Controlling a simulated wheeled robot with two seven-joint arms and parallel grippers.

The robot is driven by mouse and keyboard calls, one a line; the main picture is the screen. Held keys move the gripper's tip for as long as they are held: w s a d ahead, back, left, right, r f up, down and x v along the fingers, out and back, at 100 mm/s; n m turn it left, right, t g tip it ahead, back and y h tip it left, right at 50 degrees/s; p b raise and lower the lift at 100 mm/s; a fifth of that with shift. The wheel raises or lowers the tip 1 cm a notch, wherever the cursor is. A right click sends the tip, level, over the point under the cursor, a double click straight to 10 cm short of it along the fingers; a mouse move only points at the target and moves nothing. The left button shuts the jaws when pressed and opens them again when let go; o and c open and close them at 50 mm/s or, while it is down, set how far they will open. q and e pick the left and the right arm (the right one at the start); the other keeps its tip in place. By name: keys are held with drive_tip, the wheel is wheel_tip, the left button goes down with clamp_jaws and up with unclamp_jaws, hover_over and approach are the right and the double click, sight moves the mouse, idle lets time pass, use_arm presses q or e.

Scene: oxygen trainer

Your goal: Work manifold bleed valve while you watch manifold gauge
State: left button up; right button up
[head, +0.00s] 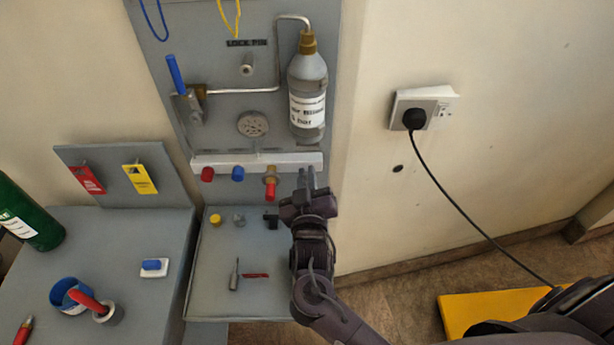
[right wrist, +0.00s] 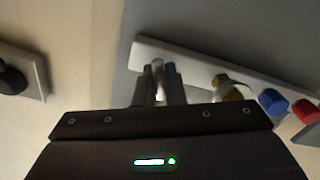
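The manifold (head: 225,163) is a white bar across the grey panel, with red and blue knobs and a brass fitting with a red part below it. A round gauge (head: 253,124) sits on the panel above it; its needle is too small to read. My right gripper (head: 306,178) is at the manifold's right end. In the right wrist view its fingers (right wrist: 158,85) are close together around a small pale metal piece, which looks like the bleed valve (right wrist: 158,66). The fingers hide most of it. My left gripper is not in view.
A grey bottle (head: 308,95) hangs just above my right gripper. A blue-handled lever (head: 176,75) is at the panel's upper left. The grey tray (head: 215,290) below holds small parts and tools. A wall socket (head: 425,105) with a black cord is to the right.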

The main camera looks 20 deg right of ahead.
clamp_jaws()
drive_tip(key=m+b, duration=0.1)
drive_tip(key=m, duration=0.3)
drive_tip(key=shift+m, duration=0.3)
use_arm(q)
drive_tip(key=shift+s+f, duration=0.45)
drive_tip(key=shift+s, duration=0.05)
use_arm(e)
drive_tip(key=o, duration=0.6)
unclamp_jaws()
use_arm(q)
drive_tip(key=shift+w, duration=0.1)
use_arm(e)
drive_tip(key=shift+o, duration=0.2)
drive_tip(key=shift+s, duration=0.1)
